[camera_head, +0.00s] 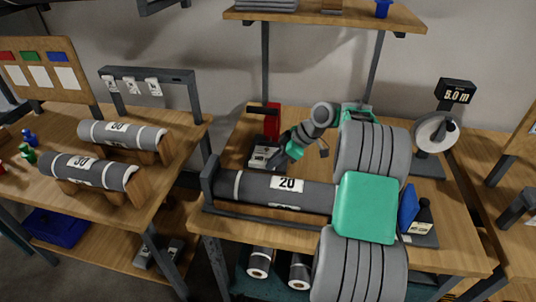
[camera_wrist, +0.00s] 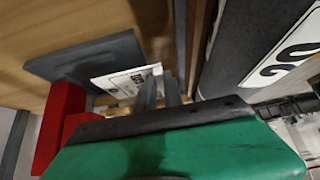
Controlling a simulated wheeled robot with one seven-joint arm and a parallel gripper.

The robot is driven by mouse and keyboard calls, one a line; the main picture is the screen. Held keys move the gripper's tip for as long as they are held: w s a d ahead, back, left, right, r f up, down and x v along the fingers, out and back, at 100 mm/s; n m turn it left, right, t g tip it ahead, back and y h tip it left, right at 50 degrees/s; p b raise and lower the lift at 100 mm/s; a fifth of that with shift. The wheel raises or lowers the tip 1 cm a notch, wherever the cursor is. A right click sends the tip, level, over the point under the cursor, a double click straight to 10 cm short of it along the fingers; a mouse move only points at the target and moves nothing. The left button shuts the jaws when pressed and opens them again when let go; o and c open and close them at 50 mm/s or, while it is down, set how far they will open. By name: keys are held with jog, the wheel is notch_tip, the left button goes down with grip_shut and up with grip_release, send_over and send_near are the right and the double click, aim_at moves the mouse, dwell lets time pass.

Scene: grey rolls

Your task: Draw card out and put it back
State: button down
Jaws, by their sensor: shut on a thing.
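A white card (camera_wrist: 122,84) with black print lies at a dark grey base with a red upright part, behind the long grey roll marked 20. In the head view the card (camera_head: 262,155) is small and its print is unreadable. My gripper (camera_head: 287,159) is beside the card's right side, just behind the roll. In the wrist view my gripper (camera_wrist: 160,92) is shut on the card's right edge. Whether the card still touches the base or a slot is unclear. The grey roll (camera_head: 258,188) lies in its dark cradle.
The red part (camera_head: 272,122) stands close behind the card; it fills the left of the wrist view (camera_wrist: 62,125). A dial gauge (camera_head: 436,134) reading 5.0 m stands at the right. Two rolls (camera_head: 88,172) (camera_head: 120,134) rest on the left table. A shelf (camera_head: 330,16) hangs above.

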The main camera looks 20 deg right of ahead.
jog(key=shift+r+p, duration=1.05)
jog(key=shift+r, duration=0.5)
